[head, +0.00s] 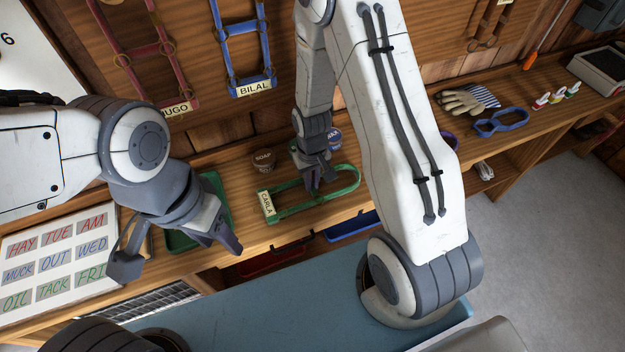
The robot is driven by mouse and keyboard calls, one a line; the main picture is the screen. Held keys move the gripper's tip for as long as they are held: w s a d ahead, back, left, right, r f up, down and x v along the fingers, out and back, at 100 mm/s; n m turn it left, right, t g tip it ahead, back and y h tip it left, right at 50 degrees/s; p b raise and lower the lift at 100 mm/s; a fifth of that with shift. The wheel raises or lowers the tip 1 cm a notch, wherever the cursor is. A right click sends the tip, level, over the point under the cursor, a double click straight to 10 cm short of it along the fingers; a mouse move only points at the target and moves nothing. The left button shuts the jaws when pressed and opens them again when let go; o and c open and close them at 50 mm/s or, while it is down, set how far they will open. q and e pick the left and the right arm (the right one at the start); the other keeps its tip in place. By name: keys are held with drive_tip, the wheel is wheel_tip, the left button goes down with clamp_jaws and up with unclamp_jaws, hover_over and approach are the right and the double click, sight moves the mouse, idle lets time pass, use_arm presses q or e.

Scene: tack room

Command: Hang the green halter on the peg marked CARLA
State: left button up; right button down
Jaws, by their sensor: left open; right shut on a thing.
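The green halter (335,193) lies on or just above the wooden bench, with a CARLA name tag (267,206) at its left end. My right gripper (318,182) points down at the halter's far strap and is shut on it. The arm link above hides part of the area to the right. My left gripper (178,256) is open and empty, over the bench's front edge to the left of the halter. I see no peg marked CARLA in this view.
A red halter (145,50) and a blue halter (243,45) tagged BILAL hang on the wall. A SOAP tin (263,161) and blue-lidded tin (334,139) stand behind the green halter. A green tray (221,190), gloves (462,102) and blue halter-like loop (501,122) are on the bench.

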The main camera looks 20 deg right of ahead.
drive_tip(key=shift+f, duration=0.15)
drive_tip(key=c, duration=0.9)
unclamp_jaws()
drive_tip(key=shift+c, duration=0.2)
